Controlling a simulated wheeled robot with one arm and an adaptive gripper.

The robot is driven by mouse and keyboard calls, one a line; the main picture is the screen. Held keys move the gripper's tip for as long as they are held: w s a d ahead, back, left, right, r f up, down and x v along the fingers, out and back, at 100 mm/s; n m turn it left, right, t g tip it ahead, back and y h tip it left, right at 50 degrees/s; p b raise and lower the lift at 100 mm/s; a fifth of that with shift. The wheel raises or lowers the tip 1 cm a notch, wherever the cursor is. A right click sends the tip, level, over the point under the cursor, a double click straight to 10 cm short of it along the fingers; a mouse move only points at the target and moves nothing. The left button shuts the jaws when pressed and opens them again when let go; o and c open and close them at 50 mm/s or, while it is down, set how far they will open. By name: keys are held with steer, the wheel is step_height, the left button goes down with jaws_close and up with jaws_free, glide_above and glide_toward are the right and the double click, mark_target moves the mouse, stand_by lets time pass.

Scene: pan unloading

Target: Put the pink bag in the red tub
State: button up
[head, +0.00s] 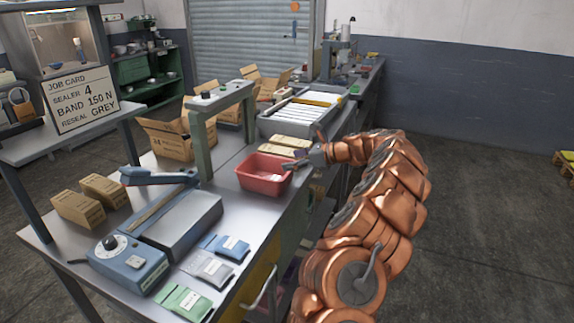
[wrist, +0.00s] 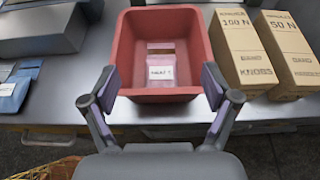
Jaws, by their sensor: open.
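The red tub (head: 262,185) stands on the metal bench, upright, and fills the upper middle of the wrist view (wrist: 125,50). The pink bag (wrist: 161,49) lies inside it on the tub floor, with a white label facing up. My gripper (head: 291,165) is at the tub's right side in the head view. In the wrist view my gripper (wrist: 160,80) is open, its two fingers apart over the near part of the tub, with nothing between them. The bag lies beyond and below the fingers, apart from them.
Two brown cartons (wrist: 240,50) stand right beside the tub. Blue (head: 226,246), grey (head: 207,268) and green (head: 184,302) bags lie at the bench's near end, by the blue sealer (head: 128,262). A green-grey arch (head: 205,140) stands behind the tub. Open floor lies right of the bench.

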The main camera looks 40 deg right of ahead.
steer(key=b+v, duration=0.1)
steer(key=v, duration=0.9)
steer(key=a+r+n+g+y, duration=0.1)
steer(key=a+r+n+g, duration=0.3)
steer(key=a, duration=0.8)
steer(key=a+r+n+g+y, duration=0.15)
steer(key=a+n, duration=0.45)
steer(key=a, duration=0.6)
steer(key=s+a+f+n+g, duration=0.1)
steer(key=s+a+n+g, duration=0.5)
steer(key=a, duration=0.9)
steer(key=s+a+f+n+h, duration=0.2)
steer(key=s+a+f+n, duration=0.15)
steer(key=s, duration=0.35)
steer(key=s+a+f+n+h, duration=0.2)
steer(key=s+n, duration=0.2)
steer(key=s, duration=0.4)
steer(key=s+d+f+n+g+h, duration=0.1)
steer(key=s+d+f+n+h, duration=0.1)
steer(key=s, duration=0.6)
steer(key=s+d+f+n+g+h, duration=0.1)
steer(key=s+d+f+n+h, duration=0.2)
steer(key=s, duration=0.5)
step_height(320, 180, down, 2)
steer(key=shift+s+d+f+n, duration=0.15)
steer(key=shift+s+d+n, duration=0.15)
steer(key=shift+n, duration=0.35)
steer(key=shift+h, duration=0.25)
